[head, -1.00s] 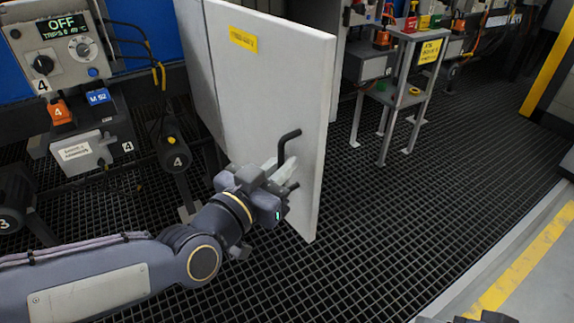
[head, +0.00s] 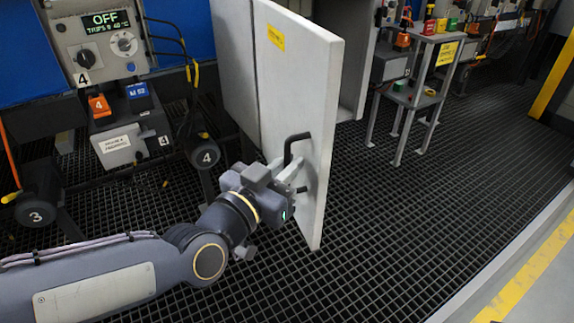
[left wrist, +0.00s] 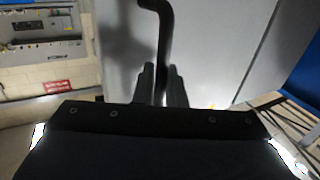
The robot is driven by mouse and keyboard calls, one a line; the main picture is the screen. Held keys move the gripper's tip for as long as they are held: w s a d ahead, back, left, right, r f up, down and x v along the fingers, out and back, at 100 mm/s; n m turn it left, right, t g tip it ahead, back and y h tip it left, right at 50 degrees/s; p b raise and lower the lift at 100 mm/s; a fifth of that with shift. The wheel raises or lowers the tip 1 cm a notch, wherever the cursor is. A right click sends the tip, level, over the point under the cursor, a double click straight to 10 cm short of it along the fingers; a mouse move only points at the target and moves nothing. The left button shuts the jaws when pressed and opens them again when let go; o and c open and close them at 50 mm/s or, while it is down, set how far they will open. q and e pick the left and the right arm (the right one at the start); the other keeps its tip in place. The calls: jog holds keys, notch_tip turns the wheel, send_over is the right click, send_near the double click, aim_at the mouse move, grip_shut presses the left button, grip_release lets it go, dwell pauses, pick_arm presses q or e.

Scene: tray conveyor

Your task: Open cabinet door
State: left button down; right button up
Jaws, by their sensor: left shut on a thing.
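The light grey cabinet door (head: 290,75) stands swung open in the head view, with a yellow label near its top. Its black bent handle (head: 291,146) is on the face towards my left arm. My left gripper (head: 291,180) is shut on the handle. In the left wrist view the handle (left wrist: 164,45) runs down between the two fingers (left wrist: 161,85), and the door's grey face (left wrist: 215,40) lies behind it. The inner edge of the cabinet (head: 355,65) shows to the right of the door. My right gripper is not in view.
A control box (head: 98,42) reading OFF stands at the left, with hanging cables. A grey stand (head: 428,95) with a yellow sign is at the back right. The dark grid floor (head: 440,200) right of the door is clear.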

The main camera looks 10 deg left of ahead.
pick_arm(q)
jog(key=shift+a+r, duration=0.1)
jog(key=c, duration=1.6)
grip_release()
jog(key=shift+w, duration=0.1)
jog(key=shift+c, duration=0.2)
jog(key=p+v, duration=0.2)
jog(key=v, duration=0.6)
jog(key=s+a+f+n+g+y, duration=0.3)
jog(key=s+a+f+n+g, duration=0.35)
jog(key=s+f+g, duration=0.4)
notch_tip(320, 180, up, 33)
jog(key=p, duration=3.6)
jog(key=shift+w+a, duration=0.3)
jog(key=shift+w, duration=0.05)
